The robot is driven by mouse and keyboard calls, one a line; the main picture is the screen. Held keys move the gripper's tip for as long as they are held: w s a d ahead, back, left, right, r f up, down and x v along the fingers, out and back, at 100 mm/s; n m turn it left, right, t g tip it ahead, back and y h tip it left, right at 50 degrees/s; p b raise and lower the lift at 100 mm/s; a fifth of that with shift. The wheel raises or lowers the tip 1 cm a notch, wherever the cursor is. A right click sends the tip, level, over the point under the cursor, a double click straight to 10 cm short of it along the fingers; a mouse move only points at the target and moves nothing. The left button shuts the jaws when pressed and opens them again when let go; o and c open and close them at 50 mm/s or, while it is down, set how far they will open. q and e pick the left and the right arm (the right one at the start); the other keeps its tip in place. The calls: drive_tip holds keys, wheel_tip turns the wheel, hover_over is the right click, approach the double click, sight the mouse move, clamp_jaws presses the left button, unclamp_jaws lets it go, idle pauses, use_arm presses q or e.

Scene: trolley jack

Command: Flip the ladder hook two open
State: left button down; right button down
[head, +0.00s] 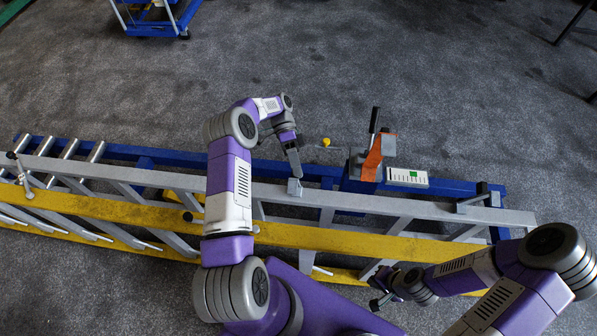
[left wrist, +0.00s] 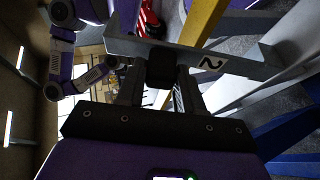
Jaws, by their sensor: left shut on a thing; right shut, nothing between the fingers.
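My left gripper (head: 297,172) reaches down to the grey ladder rail (head: 350,203) near the middle of the head view. A small grey bracket (head: 294,187) stands on the rail just below its fingertips. In the left wrist view, the gripper (left wrist: 161,88) is shut on a dark block, which I take to be ladder hook two (left wrist: 162,67). My right gripper (head: 379,302) is shut and empty at the lower right, near the yellow rail.
The yellow ladder rail (head: 330,240) runs in front of the grey one. A blue frame (head: 325,171) lies behind, carrying an orange-and-grey device (head: 375,160) with a black lever. A yellow knob (head: 326,142) is near the left gripper. A blue trolley (head: 155,25) stands far back. The carpet between is clear.

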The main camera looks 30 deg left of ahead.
idle(0.4)
use_arm(q)
drive_tip(key=c, duration=0.8)
unclamp_jaws()
drive_tip(key=o, duration=0.3)
drive_tip(key=r+p, duration=0.1)
drive_tip(key=r, duration=0.1)
drive_tip(key=r+p, duration=0.1)
drive_tip(key=r, duration=0.5)
drive_tip(key=shift+w+p, duration=0.4)
drive_tip(key=shift+s+d+r, duration=0.1)
drive_tip(key=shift+s+r, duration=0.15)
drive_tip(key=shift+r, duration=0.35)
drive_tip(key=shift+s+d+r, duration=0.1)
drive_tip(key=shift+s+r, duration=0.15)
drive_tip(key=shift+r, duration=0.3)
drive_tip(key=c, duration=0.3)
drive_tip(key=shift+w+a+f, duration=0.1)
drive_tip(key=shift+w+a, duration=0.1)
drive_tip(key=shift+s, duration=0.1)
